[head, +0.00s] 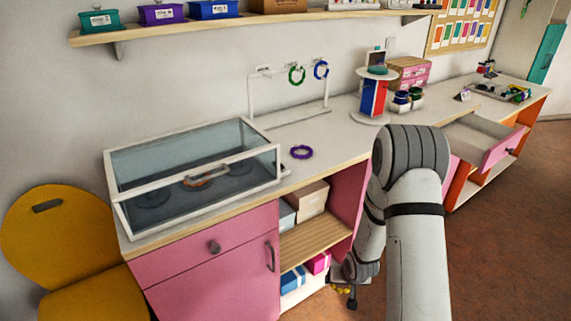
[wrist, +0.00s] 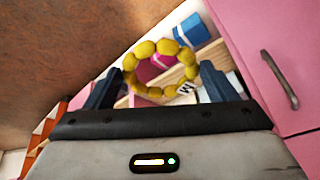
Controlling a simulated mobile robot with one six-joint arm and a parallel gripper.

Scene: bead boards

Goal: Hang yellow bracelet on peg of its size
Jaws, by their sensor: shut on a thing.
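The yellow beaded bracelet (wrist: 168,47) is in my gripper (wrist: 163,72), between the two dark fingers in the wrist view. The ring faces the camera and shelf contents show through it. In the head view my gripper (head: 345,284) is low, in front of the open shelves; only a few yellow beads show beneath it and my arm hides part of it. A white peg rack (head: 251,98) stands at the back of the counter. A green bracelet (head: 296,74) and a blue bracelet (head: 321,69) hang there at its top right. Peg sizes are too small to tell.
A purple bracelet (head: 301,152) lies on the counter (head: 240,208). A glass-topped case (head: 133,205) with an orange-brown ring inside stands left. A round stand (head: 370,118) is right of the rack. A pulled-out drawer (head: 497,147) is at right. A wall shelf (head: 190,27) runs above.

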